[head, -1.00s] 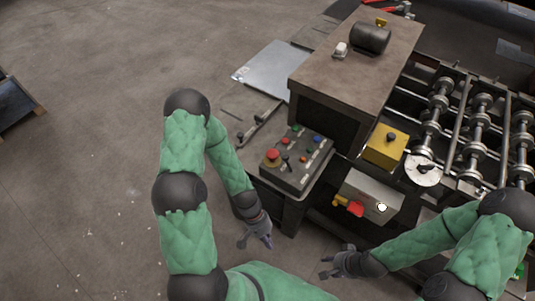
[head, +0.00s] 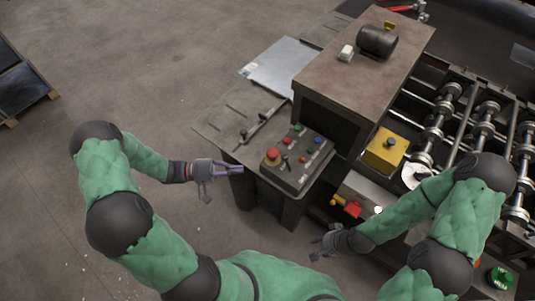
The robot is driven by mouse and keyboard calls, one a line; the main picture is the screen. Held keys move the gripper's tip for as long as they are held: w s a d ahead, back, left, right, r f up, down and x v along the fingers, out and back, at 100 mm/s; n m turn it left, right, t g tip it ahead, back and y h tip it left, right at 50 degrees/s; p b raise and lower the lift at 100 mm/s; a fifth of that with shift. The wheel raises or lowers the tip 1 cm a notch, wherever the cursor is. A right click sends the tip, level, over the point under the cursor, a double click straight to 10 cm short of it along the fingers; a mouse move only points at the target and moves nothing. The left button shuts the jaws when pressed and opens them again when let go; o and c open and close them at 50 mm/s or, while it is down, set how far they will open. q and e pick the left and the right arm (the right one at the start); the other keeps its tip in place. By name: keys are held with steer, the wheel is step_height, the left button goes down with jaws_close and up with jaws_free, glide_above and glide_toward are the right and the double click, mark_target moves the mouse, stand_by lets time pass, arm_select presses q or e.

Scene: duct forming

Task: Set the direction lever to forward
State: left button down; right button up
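The dark control panel (head: 297,162) sits on the front corner of the machine. It bears a red mushroom button (head: 272,154), several small coloured buttons and a small black lever (head: 286,159) standing up beside the red button. The lever's setting is too small to read. My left gripper (head: 223,178) is left of the panel, pointing right towards it, with its fingers apart and nothing between them. It touches nothing that I can see. My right gripper (head: 320,246) is below the panel, in front of the machine, with its fingers apart and empty.
A yellow box (head: 386,150) with a black knob and several rollers (head: 445,110) lie right of the panel. A grey box with a red switch (head: 352,209) sits below. A tall brown-topped cabinet (head: 350,60) stands behind. Open floor lies left.

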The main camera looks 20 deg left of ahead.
mark_target(286, 156)
arm_select(q)
steer(key=shift+w+a+r+t, duration=0.2)
steer(key=shift+a+r+t, duration=0.7)
steer(key=shift+a+r, duration=0.25)
steer(key=x, duration=1.4)
steer(key=shift+p, duration=0.3)
steer(key=shift+d+r, duration=0.1)
steer(key=shift+s+d+r+g, duration=0.1)
steer(key=shift+s+d+g, duration=0.05)
steer(key=shift+g, duration=0.15)
